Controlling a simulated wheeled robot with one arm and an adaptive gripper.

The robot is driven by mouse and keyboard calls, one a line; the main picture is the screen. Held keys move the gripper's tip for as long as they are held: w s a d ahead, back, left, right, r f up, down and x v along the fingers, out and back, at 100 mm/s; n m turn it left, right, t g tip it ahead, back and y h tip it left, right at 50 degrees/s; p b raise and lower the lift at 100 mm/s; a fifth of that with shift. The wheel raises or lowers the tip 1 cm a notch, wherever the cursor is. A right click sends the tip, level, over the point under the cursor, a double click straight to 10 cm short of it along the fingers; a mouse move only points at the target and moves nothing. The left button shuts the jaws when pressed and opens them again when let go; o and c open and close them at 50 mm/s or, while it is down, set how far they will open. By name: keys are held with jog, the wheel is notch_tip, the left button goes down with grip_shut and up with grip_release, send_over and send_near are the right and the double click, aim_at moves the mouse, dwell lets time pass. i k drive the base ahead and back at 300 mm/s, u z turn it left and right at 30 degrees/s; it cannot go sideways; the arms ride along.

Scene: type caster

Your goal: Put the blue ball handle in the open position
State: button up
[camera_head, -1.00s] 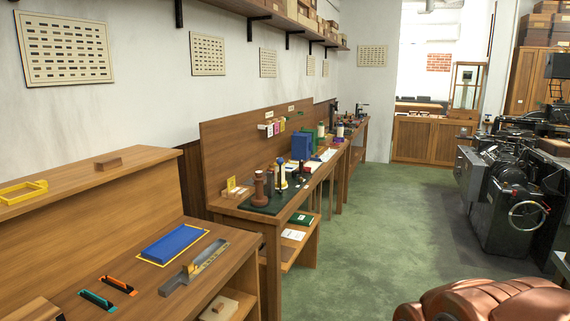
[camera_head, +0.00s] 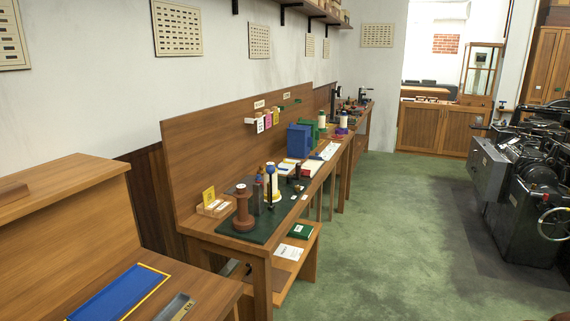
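Black casting machines (camera_head: 522,205) stand along the right side, partly cut off by the picture edge, and one carries a handwheel (camera_head: 555,224). Small dark devices (camera_head: 364,96) stand on the far end of the row of benches, too small to tell their parts. My gripper is not in view.
A wooden bench (camera_head: 215,237) along the left wall holds reddish-brown spools (camera_head: 243,208) and a blue box (camera_head: 298,140). A nearer bench with a blue tray (camera_head: 118,293) is at lower left. Green floor (camera_head: 400,235) is clear between benches and machines. A wooden cabinet (camera_head: 432,128) stands behind.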

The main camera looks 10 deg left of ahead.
aim_at(270, 169)
jog(key=u, duration=0.4)
jog(key=i, duration=0.85)
jog(key=u, duration=1.05)
jog(key=i, duration=0.3)
jog(key=u, duration=0.2)
